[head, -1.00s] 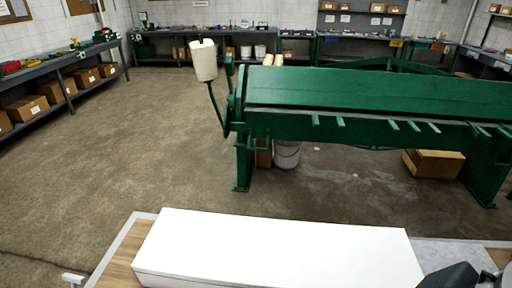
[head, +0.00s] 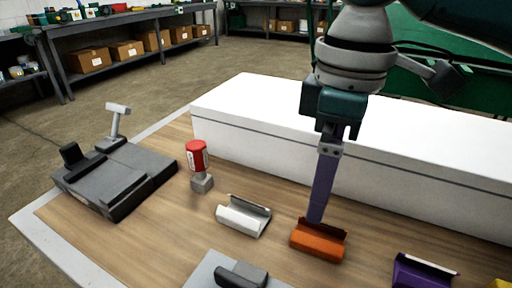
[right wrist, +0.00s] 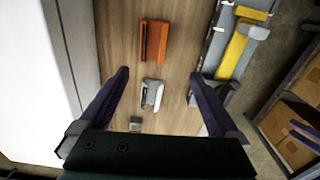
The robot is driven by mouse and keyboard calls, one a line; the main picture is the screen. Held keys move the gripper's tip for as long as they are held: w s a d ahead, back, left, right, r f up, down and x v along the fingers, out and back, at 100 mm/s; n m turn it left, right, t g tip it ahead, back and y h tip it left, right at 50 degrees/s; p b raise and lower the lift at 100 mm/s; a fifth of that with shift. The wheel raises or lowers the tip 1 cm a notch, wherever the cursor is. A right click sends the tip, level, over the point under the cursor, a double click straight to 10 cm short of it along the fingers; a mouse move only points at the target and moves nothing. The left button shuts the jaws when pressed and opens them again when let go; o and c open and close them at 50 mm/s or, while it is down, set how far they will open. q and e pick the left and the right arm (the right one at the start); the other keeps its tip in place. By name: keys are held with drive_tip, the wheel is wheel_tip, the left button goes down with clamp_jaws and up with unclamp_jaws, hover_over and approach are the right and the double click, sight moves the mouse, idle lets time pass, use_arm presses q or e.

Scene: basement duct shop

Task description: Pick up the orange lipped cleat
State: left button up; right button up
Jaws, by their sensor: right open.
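The orange lipped cleat (head: 317,243) lies on the wooden bench top, in front of the long white box. In the right wrist view the orange cleat (right wrist: 154,42) lies up ahead, beyond the fingertips. My right gripper (head: 318,220) points down with its purple fingers over the back edge of the orange cleat in the head view; the exact gap is hard to tell. In the right wrist view the right gripper (right wrist: 159,74) is open and empty, its fingers wide apart. A white cleat (right wrist: 152,95) shows between the fingers. My left gripper is not in view.
The white box (head: 250,110) runs along the back of the bench. The white cleat (head: 243,215) lies left of the orange one, a purple cleat (head: 422,272) right. A red canister (head: 197,157) and a dark grey device (head: 115,178) stand further left. A yellow piece (right wrist: 240,50) shows in the wrist view.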

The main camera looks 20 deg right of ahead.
wheel_tip(320, 180, down, 2)
drive_tip(key=d+b, duration=0.1)
drive_tip(key=b, duration=0.1)
hover_over(321, 229)
drive_tip(key=a, duration=0.2)
drive_tip(key=f, duration=0.2)
drive_tip(key=s+f, duration=0.1)
drive_tip(key=f, duration=0.1)
drive_tip(key=shift+d+f, duration=0.1)
drive_tip(key=shift+f, duration=0.05)
drive_tip(key=f, duration=0.1)
drive_tip(key=f+b, duration=0.1)
drive_tip(key=f, duration=0.3)
drive_tip(key=shift+s+d+f+b, duration=0.15)
drive_tip(key=shift+s+f+b, duration=0.1)
drive_tip(key=shift+b, duration=0.15)
drive_tip(key=c, duration=1.4)
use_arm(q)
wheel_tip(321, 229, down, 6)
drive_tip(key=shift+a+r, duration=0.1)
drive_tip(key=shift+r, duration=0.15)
use_arm(e)
drive_tip(key=shift+c, duration=0.2)
drive_tip(key=shift+r, duration=0.15)
